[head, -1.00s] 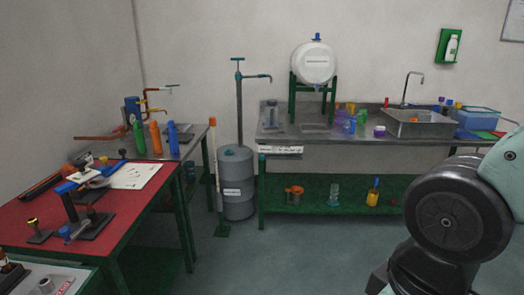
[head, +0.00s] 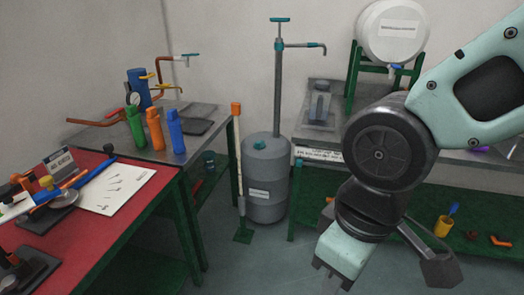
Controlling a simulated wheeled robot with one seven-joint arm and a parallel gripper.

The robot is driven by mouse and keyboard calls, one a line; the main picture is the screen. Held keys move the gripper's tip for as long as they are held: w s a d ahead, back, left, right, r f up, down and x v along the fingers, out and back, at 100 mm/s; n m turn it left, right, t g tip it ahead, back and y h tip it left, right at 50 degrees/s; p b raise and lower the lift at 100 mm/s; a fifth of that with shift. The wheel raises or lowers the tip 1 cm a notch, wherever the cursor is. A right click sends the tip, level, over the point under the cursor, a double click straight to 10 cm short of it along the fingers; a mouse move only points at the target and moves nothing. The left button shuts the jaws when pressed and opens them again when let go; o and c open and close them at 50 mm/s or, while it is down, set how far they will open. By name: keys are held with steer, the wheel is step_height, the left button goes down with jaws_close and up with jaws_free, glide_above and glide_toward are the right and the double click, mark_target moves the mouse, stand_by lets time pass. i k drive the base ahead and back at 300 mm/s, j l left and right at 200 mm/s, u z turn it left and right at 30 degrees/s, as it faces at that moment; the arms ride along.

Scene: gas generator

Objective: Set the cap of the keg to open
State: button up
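A white keg (head: 393,32) lies on a green stand (head: 352,75) at the upper right of the head view. A blue tap (head: 396,69) hangs under its front. The top of the keg is cut off by the picture's edge, so a cap there does not show. A grey drum (head: 266,185) stands on the floor, with a teal cap (head: 259,144) and a tall pump pipe on its lid. My gripper (head: 331,278) hangs low at the bottom, in front of and to the right of the drum, apart from both. Its fingertips are small and dark, and their opening is unclear.
A red table (head: 100,235) with tools and a paper is at the left. A metal bench (head: 95,137) behind it holds green, orange and blue bottles. A broom-like pole (head: 238,165) stands beside the drum.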

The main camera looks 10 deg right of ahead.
mark_target(259, 145)
steer(key=i+l+u, duration=0.25)
steer(key=l, duration=0.3)
steer(key=i, duration=0.8)
steer(key=i+l, duration=0.15)
steer(key=i, duration=0.6)
steer(key=i+u, duration=0.1)
steer(key=i, duration=0.7)
